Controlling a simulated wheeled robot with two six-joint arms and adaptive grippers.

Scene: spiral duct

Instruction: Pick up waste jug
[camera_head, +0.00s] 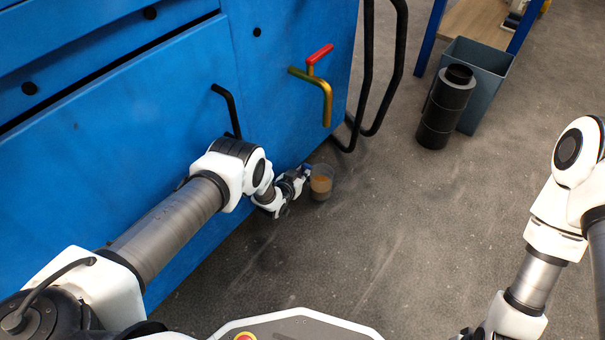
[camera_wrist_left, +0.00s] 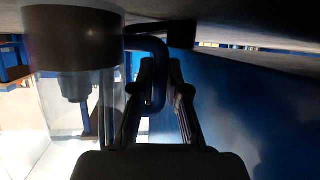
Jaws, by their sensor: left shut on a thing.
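The waste jug (camera_head: 321,183) is a clear container with brown liquid in its lower part. It stands upright by the foot of the blue machine, and I cannot tell whether it touches the floor. My left gripper (camera_head: 304,173) reaches it from the left and is shut on its blue handle. In the left wrist view, which is upside down, the jug (camera_wrist_left: 75,95) fills the left side with the dark liquid at the top. The blue handle (camera_wrist_left: 158,65) passes between the fingers of my left gripper (camera_wrist_left: 162,75).
The blue machine (camera_head: 130,130) stands close on the left, with a red and yellow valve handle (camera_head: 320,75) and black hoses (camera_head: 368,70). A grey bin (camera_head: 485,75) and a black cylinder (camera_head: 445,108) stand at the back right. The floor between is clear.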

